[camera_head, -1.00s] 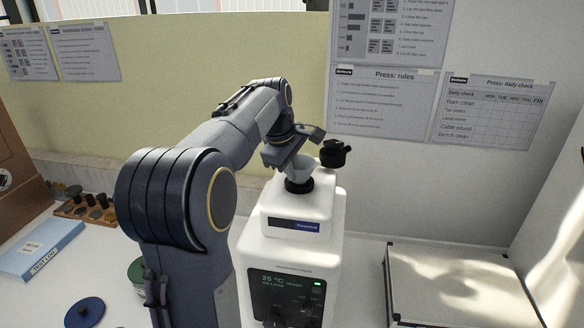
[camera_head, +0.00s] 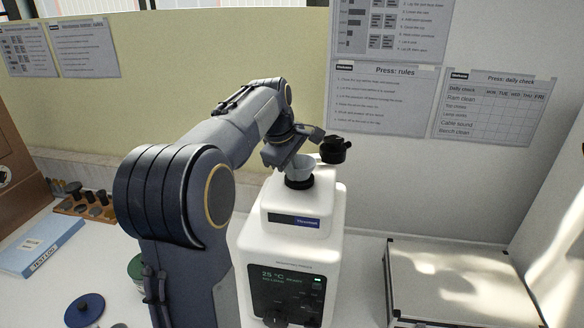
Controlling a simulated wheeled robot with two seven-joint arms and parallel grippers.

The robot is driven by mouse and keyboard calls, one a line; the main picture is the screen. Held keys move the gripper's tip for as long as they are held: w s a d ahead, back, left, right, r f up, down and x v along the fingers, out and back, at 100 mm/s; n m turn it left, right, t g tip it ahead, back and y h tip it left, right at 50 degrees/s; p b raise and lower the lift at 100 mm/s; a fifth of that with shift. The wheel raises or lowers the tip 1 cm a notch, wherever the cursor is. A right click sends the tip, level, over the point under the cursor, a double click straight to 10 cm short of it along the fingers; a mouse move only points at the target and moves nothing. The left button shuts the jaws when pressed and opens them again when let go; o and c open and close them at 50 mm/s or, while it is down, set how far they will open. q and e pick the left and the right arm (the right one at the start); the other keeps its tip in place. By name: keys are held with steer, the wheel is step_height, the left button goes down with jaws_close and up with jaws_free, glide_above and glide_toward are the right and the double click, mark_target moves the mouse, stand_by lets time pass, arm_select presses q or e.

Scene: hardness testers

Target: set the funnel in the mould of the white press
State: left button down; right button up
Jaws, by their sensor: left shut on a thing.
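The white press (camera_head: 292,238) stands on the bench in the middle, with a dark screen on its front. On its top is the black ring of the mould (camera_head: 299,183). The grey funnel (camera_head: 301,168) is upright over the mould, its lower end at the ring; I cannot tell how deep it sits. My left gripper (camera_head: 296,152) comes in from the left and is shut on the funnel, hiding part of its rim. A black knobbed part (camera_head: 335,149) of the press is swung out behind and to the right of the mould. My right gripper is not in view.
A silver case (camera_head: 462,285) lies to the right of the press. A blue test log (camera_head: 40,245), a wooden rack (camera_head: 88,208) with dark pieces and a blue disc (camera_head: 84,310) are at left. A yellow panel and a wall with papers stand behind.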

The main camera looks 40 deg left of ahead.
arm_select(q)
steer(key=c, duration=1.5)
jaws_free()
steer(key=v, duration=0.8)
steer(key=shift+f, duration=0.1)
steer(key=s+d+f+m+h, duration=0.1)
steer(key=s+d+f+m, duration=0.5)
steer(key=s+d, duration=0.1)
steer(key=s+d+f+m+t+h+b, duration=0.1)
steer(key=s+d+f+m, duration=0.5)
steer(key=s+d+f, duration=0.1)
steer(key=s+d+f+m+h, duration=0.2)
steer(key=s+d+f+m, duration=0.3)
steer(key=s+d+f, duration=0.2)
steer(key=shift+s+d+m+t+b, duration=0.3)
steer(key=shift+s+d+m+t, duration=0.15)
steer(key=shift+d, duration=0.15)
